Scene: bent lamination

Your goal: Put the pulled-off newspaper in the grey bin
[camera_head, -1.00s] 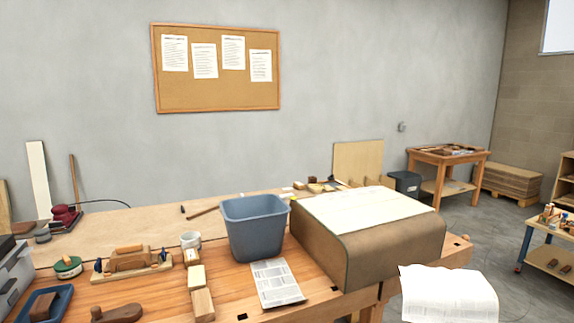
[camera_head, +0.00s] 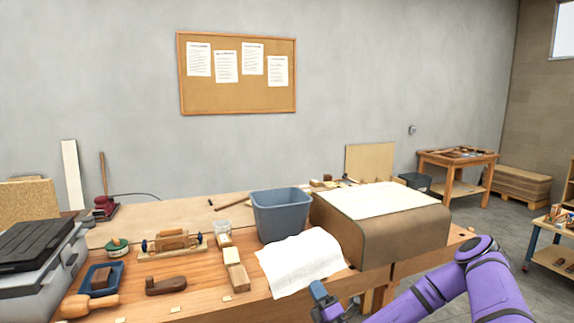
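The pulled-off newspaper (camera_head: 298,262) is a pale printed sheet, bent and spread above the bench front, just in front of the bin. The grey bin (camera_head: 280,216) is a blue-grey open-topped tub standing on the bench, left of the curved form. My gripper (camera_head: 318,289) is at the sheet's lower right edge and appears shut on it; its fingertips are small and partly hidden. The gripper is below and right of the bin, outside it. The bin's floor is hidden.
The brown curved form (camera_head: 400,236), with pale paper on top, stands right of the bin. Wood blocks (camera_head: 235,268) and a white cup (camera_head: 222,228) are left of the bin. A plane (camera_head: 166,286) and a grey case (camera_head: 40,262) lie further left.

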